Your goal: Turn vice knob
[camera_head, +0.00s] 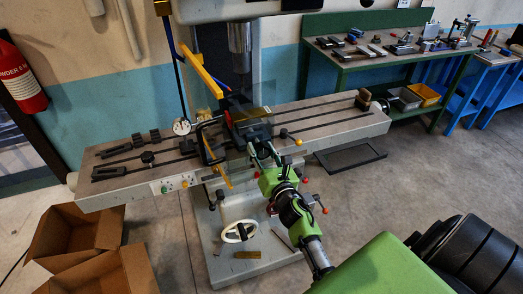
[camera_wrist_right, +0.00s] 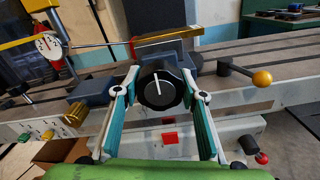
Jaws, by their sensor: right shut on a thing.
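The vice (camera_head: 252,122) is a dark block on the milling machine's table in the head view, partly behind a clear guard. Its round black knob (camera_wrist_right: 160,92) faces me in the right wrist view, and a white line on it stands nearly upright, leaning slightly left. My right gripper (camera_wrist_right: 162,80) is shut on the knob, one finger on each side. In the head view my right gripper (camera_head: 263,150) reaches the front of the vice, and the knob is too small there to make out. My left gripper is not in view.
The machine table (camera_head: 335,117) has long slots. A dial gauge (camera_head: 182,126) stands left of the vice. A lever with a yellow ball (camera_wrist_right: 262,78) is right of the knob. A handwheel (camera_head: 238,231) is below. Open cardboard boxes (camera_head: 75,235) lie at the left.

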